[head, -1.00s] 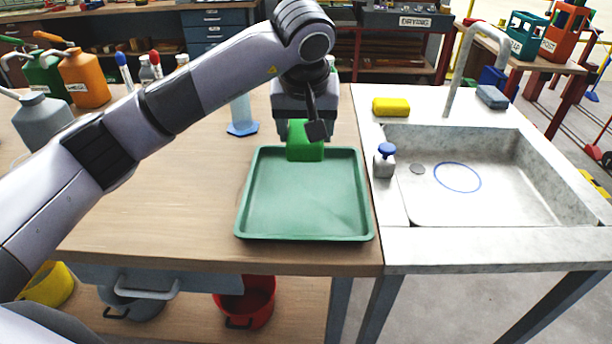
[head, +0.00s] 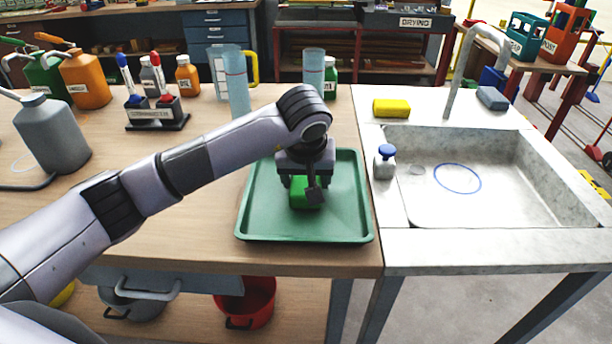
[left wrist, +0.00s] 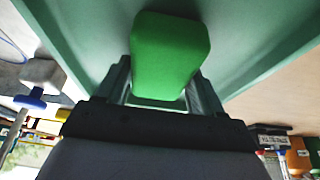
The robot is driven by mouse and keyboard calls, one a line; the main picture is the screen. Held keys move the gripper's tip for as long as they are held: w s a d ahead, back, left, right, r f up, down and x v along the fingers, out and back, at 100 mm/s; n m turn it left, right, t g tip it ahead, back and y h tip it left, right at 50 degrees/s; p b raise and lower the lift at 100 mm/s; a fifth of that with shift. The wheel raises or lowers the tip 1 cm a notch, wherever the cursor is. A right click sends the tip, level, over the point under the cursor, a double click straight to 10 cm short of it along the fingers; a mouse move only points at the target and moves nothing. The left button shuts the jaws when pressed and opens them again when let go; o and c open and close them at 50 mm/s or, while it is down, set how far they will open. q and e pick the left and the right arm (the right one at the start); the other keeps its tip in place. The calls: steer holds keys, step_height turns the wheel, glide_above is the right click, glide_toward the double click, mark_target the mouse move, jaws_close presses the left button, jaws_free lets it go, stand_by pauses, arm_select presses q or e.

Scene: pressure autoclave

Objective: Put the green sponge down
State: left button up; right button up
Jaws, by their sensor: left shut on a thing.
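The green sponge (head: 306,194) is between the fingers of my left gripper (head: 305,188), over the middle of the green tray (head: 270,218). In the left wrist view the sponge (left wrist: 168,55) sits between the two fingers, and my left gripper (left wrist: 163,88) is shut on it. The tray (left wrist: 80,35) fills the background there. The sponge is low, at or close to the tray floor; I cannot tell whether it touches. My gripper and wrist hide part of it in the head view. My right gripper is not in view.
The sink (head: 500,185) is right of the tray, with a yellow sponge (head: 391,108), a blue-grey sponge (head: 491,97) and a blue-capped bottle (head: 384,161) on its rim. Bottles and a marker rack (head: 157,114) stand at the back left.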

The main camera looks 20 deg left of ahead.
arm_select(q)
steer(key=shift+f, duration=0.2)
steer(key=o, duration=0.9)
steer(key=shift+o, duration=0.2)
steer(key=shift+r, duration=0.15)
steer(key=shift+r, duration=0.25)
steer(key=v, duration=1.1)
steer(key=shift+s+r, duration=0.2)
steer(key=shift+r, duration=0.1)
